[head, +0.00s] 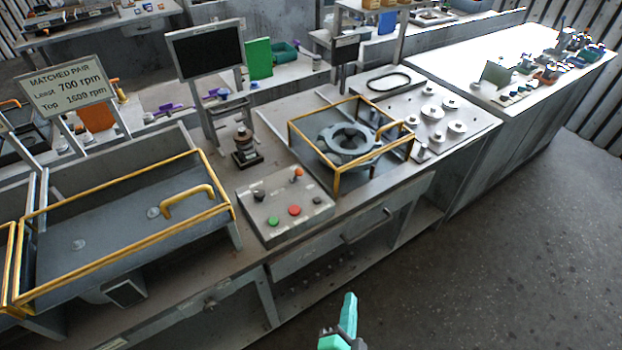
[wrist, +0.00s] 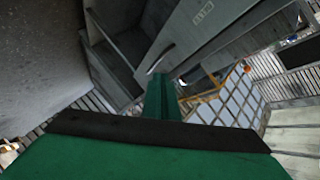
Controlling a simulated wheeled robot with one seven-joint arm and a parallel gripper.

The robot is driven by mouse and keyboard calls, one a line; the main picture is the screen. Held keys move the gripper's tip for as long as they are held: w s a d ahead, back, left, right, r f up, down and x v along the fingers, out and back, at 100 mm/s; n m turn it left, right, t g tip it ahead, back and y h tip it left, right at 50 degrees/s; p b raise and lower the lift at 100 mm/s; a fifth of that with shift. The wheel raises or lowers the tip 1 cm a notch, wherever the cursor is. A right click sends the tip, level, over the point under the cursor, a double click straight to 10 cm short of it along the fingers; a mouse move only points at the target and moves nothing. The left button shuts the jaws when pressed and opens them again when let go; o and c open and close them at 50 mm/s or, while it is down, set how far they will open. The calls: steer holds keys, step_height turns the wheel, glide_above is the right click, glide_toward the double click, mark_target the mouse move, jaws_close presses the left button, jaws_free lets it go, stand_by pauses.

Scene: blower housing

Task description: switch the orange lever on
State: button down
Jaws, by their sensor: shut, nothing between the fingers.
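The orange lever (head: 297,173) is a small orange-tipped stick on the grey control box (head: 285,207), at the box's far right part in the head view. The box sits on the workbench. It also carries a dark knob, a green button (head: 272,222), a red button (head: 295,210) and a dark button. My gripper (head: 348,312), teal, is low in the head view, in front of the bench and well apart from the lever. It also shows in the wrist view (wrist: 161,95). Its fingers are together and empty. I cannot make out the lever in the wrist view.
A yellow-framed guard (head: 337,182) around a grey fan housing (head: 348,144) stands right of the box. A larger yellow-framed cover (head: 120,215) lies to the left. A dark screen (head: 208,50) stands behind. The drawer handle (head: 367,226) sticks out of the bench front. Floor at right is clear.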

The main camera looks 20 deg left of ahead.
steer(key=w+a+r+g+y, duration=0.1)
steer(key=w+a+r+y, duration=0.1)
steer(key=w+r, duration=0.3)
steer(key=w+a+r+y, duration=0.3)
steer(key=w+r, duration=0.2)
steer(key=r, duration=0.2)
steer(key=w+a+r+m+g+y, duration=0.1)
steer(key=w+a+r+y, duration=0.2)
steer(key=w+r, duration=0.2)
steer(key=shift+r+g, duration=0.3)
steer(key=shift+r, duration=0.65)
steer(key=x, duration=1)
steer(key=a, duration=0.3)
steer(key=shift+w+f, duration=0.1)
steer(key=shift+f, duration=0.2)
steer(key=shift+a+f, duration=0.1)
steer(key=shift+a, duration=0.35)
steer(key=shift+w+d, duration=0.1)
steer(key=shift+w, duration=0.05)
